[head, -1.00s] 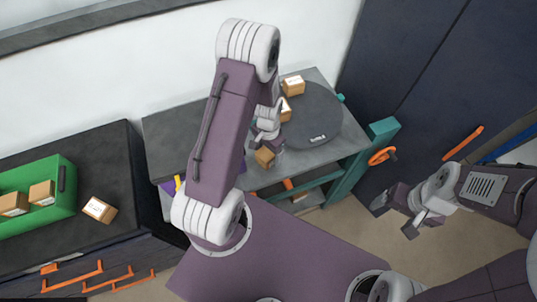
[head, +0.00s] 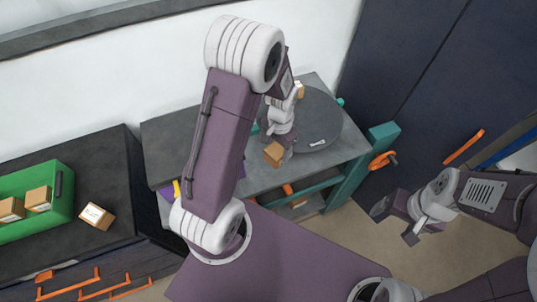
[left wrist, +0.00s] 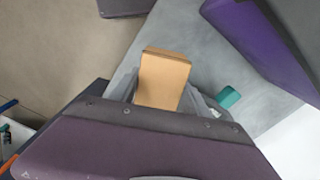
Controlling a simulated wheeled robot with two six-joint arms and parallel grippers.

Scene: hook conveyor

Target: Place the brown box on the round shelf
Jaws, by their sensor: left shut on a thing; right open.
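My left gripper (head: 280,140) is shut on a brown box (head: 274,154) and holds it in front of the round shelf's near left edge. The held box also shows in the left wrist view (left wrist: 163,80), between the fingers. The round shelf (head: 318,125) is a dark grey disc on a grey table. Another brown box (head: 299,90) is at the disc's far left, partly hidden by my left arm. My right gripper (head: 405,222) is open and empty, over the floor at the right.
A green crate (head: 62,212) with brown boxes stands on a dark counter at the left. A loose box (head: 97,216) lies beside it. A teal post with an orange handle (head: 382,161) stands at the table's right end. The disc's right half is clear.

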